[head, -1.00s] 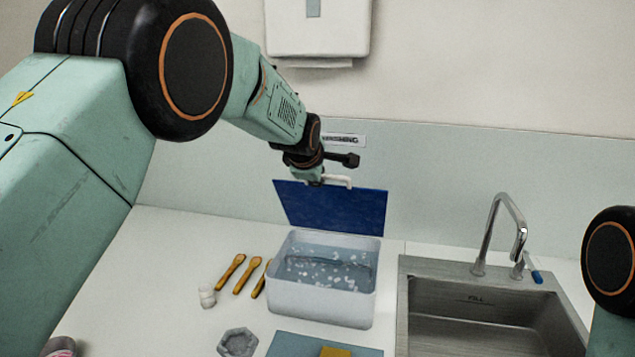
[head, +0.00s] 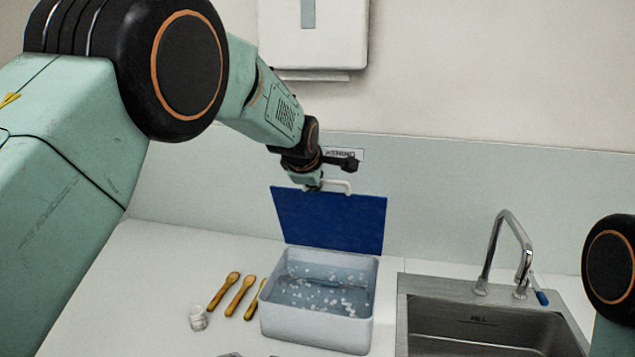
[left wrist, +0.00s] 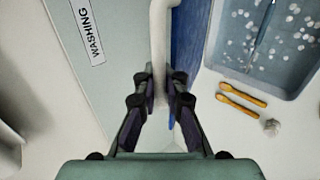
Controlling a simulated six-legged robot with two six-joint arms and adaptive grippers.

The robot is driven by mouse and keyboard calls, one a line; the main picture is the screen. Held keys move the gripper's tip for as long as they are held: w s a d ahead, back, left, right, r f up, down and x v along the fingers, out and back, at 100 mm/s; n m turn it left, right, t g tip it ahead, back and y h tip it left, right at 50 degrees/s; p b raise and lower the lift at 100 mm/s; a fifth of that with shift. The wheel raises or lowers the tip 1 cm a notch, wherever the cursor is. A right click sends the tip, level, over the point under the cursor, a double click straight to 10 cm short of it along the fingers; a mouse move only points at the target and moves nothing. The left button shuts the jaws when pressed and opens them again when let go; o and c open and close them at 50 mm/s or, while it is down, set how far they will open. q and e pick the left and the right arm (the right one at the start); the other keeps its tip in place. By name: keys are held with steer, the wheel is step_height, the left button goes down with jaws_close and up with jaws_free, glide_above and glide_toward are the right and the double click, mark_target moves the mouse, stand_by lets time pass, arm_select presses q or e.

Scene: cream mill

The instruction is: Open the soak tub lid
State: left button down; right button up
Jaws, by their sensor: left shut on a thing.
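The soak tub (head: 318,332) is a pale grey box on the counter, holding water with white bits floating in it; part of it shows in the left wrist view (left wrist: 233,72). Its blue lid (head: 330,222) stands upright along the tub's back edge, so the tub's top is open. A white bar handle (head: 340,186) sits at the lid's upper edge. My left gripper (left wrist: 160,82) is shut on this handle, one finger on each side of it. In the head view the left gripper (head: 312,186) is at the handle's left part. The right gripper is not in view.
A steel sink (head: 480,335) with a tap (head: 510,245) is to the right. A wall panel with a sign (head: 345,154) stands close behind the lid.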

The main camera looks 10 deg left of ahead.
arm_select(q)
steer(key=shift+r, duration=0.3)
